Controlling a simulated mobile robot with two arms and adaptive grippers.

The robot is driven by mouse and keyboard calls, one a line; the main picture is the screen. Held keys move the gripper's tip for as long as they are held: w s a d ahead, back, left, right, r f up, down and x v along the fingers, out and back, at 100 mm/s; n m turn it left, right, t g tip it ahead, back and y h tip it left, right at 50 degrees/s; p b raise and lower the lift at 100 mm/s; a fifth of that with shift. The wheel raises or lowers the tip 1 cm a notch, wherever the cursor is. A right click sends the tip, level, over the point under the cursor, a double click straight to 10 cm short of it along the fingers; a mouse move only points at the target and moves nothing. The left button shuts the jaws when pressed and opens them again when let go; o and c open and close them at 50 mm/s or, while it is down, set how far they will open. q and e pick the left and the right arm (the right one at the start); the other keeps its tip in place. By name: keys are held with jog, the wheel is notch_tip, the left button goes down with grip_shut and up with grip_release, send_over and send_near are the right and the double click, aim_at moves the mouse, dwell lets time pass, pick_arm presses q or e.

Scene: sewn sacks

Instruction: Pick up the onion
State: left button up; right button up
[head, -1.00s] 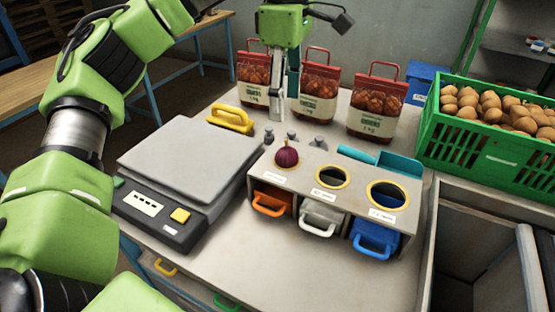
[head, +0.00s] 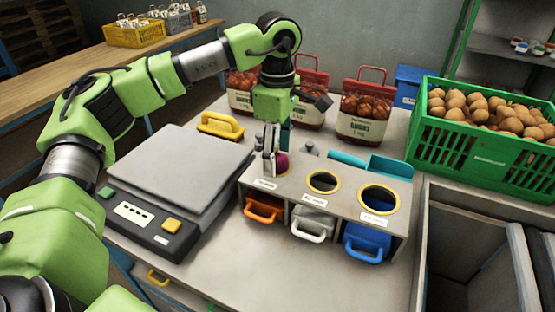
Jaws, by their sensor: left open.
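The onion (head: 282,163) is purple-red and sits on the left hole of the grey sizing box (head: 347,199). My left gripper (head: 271,167) points down at the onion, with its fingers open and low over that hole. One finger covers the onion's left part, so only a strip of it shows. I cannot tell whether the fingers touch it. My right gripper is not in view.
A scale (head: 177,172) stands left of the box. Red-topped onion sacks (head: 364,112) stand behind it. A green crate (head: 486,150) of brown produce is at the right. Orange, white and blue drawers (head: 366,242) front the box. The counter in front is clear.

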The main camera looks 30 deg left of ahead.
pick_arm(q)
jog(key=shift+f, duration=0.45)
jog(key=c, duration=1.3)
jog(key=shift+r, duration=0.1)
